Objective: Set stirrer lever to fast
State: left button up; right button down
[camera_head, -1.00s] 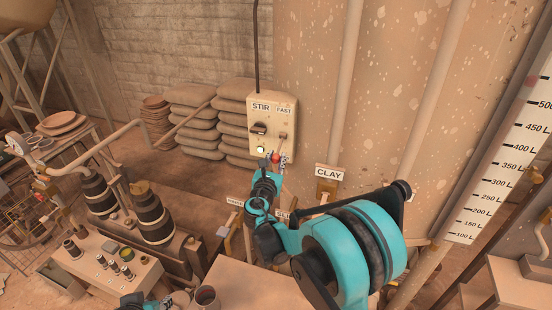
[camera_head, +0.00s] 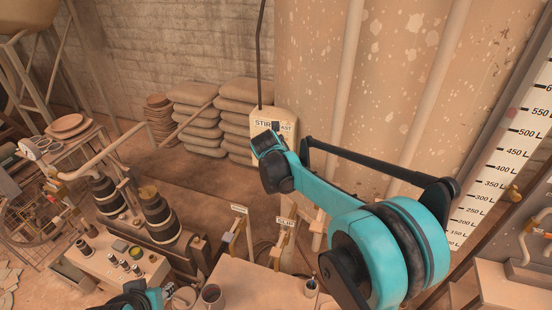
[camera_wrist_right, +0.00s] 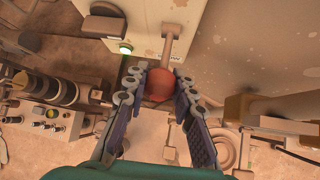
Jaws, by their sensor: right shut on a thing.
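The cream stirrer box (camera_head: 286,114) hangs on the big tank, and its STIR and FAST labels show partly above my right wrist. My right arm hides the lever and the right gripper in the head view. In the right wrist view the lever (camera_wrist_right: 170,45) runs from the box face down to its red knob (camera_wrist_right: 160,86). My right gripper (camera_wrist_right: 161,88) is shut on the red knob, with a finger on each side. A small label beside the lever is too blurred to read. My left gripper is not in view; a bit of that arm shows at the bottom edge.
Sacks (camera_head: 196,115) are stacked by the wall. A level scale (camera_head: 505,155) stands at the right.

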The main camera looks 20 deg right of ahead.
jog(key=shift+w+d+r, duration=0.15)
jog(key=shift+w+r, duration=0.1)
jog(key=shift+r, duration=0.45)
jog(key=c, duration=1.2)
grip_release()
jog(key=v, duration=1.2)
